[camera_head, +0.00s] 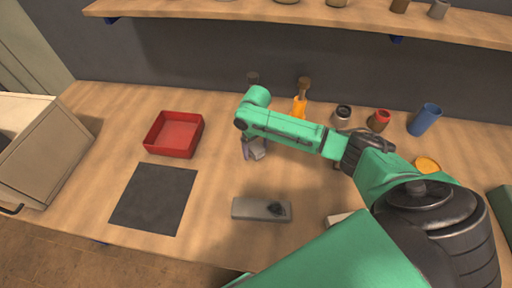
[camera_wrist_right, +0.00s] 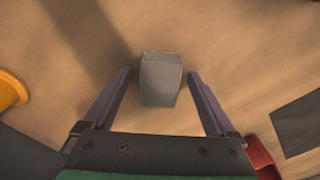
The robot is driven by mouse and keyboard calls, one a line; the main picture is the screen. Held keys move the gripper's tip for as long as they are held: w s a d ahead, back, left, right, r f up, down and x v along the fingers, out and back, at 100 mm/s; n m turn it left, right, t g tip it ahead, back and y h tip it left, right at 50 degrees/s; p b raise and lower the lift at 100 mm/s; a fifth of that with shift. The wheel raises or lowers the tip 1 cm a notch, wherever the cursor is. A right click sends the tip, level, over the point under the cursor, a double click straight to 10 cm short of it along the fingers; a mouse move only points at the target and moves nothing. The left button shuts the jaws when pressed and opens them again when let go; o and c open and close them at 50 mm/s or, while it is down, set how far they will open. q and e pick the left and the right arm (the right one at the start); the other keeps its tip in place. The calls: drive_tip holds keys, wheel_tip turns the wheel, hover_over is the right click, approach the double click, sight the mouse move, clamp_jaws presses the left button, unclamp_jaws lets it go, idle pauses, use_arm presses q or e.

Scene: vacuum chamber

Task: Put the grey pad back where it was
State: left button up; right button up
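A small grey block (camera_wrist_right: 160,82), the likeliest grey pad, sits on the wooden table in the right wrist view. It also shows in the head view (camera_head: 259,151), partly hidden by my gripper. My right gripper (camera_head: 250,148) is over it. In the right wrist view its fingers (camera_wrist_right: 159,74) are open, one on each side of the block, with a gap on both sides. I cannot tell how high the fingertips are above the table. My left gripper is not in view.
A dark square mat (camera_head: 154,198) lies at the left front, below a red tray (camera_head: 174,134). A flat grey slab (camera_head: 247,208) with a dark piece on it lies front middle. An orange bottle (camera_head: 299,107), a red can (camera_head: 379,120) and a blue cylinder (camera_head: 425,119) stand behind.

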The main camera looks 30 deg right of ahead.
sight(256, 148)
wheel_tip(256, 148, up, 12)
drive_tip(key=shift+r, duration=0.15)
idle(0.6)
